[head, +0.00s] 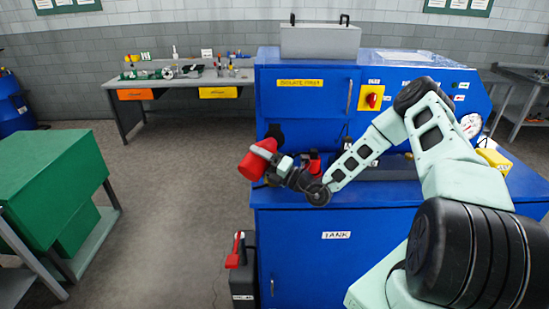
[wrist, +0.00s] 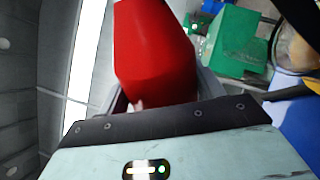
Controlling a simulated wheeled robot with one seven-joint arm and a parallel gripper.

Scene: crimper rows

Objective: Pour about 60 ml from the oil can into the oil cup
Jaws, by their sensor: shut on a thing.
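My gripper (head: 277,166) is shut on a red can (head: 257,161), which I take to be the oil can. It is held in the air, tilted, by the left front edge of the blue machine. A round clear rim (wrist: 296,48) is cut off at the right of the wrist view. No liquid stream is visible.
The blue machine (head: 305,105) bears a grey case (head: 320,41) on top. A green cabinet (head: 50,180) is at left, a workbench (head: 180,85) behind. The floor between is clear.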

